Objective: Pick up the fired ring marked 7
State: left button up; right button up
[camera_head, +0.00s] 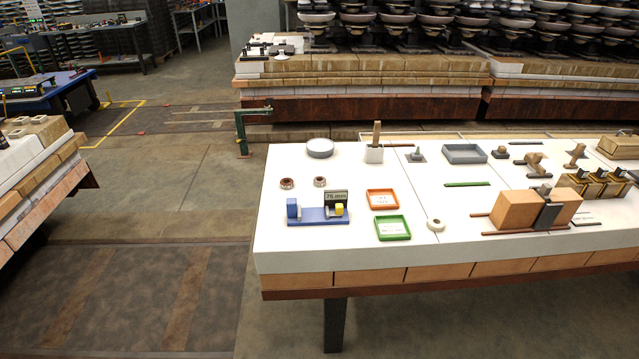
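Two small brown rings lie side by side on the white table top, a left one (287,183) and a right one (320,181). A small white ring (436,225) lies to the right of the green tray. No number can be read on any of the rings at this size, so I cannot tell which is marked 7. Neither of my grippers is in view.
A blue gauge (318,216) with a small display stands in front of the brown rings. An orange tray (382,199) and a green tray (393,228) lie to its right. Brown blocks (515,211) stand farther right.

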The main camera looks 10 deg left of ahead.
aim_at(286, 182)
jog(key=i+j+z, duration=0.15)
jog(key=j+z, duration=0.2)
jog(key=i+j+z, duration=0.1)
jog(key=j+z, duration=0.8)
jog(key=j, duration=0.9)
jog(key=j+z, duration=0.15)
jog(key=j, duration=0.9)
jog(key=k+j+z, duration=0.15)
jog(key=j, duration=0.9)
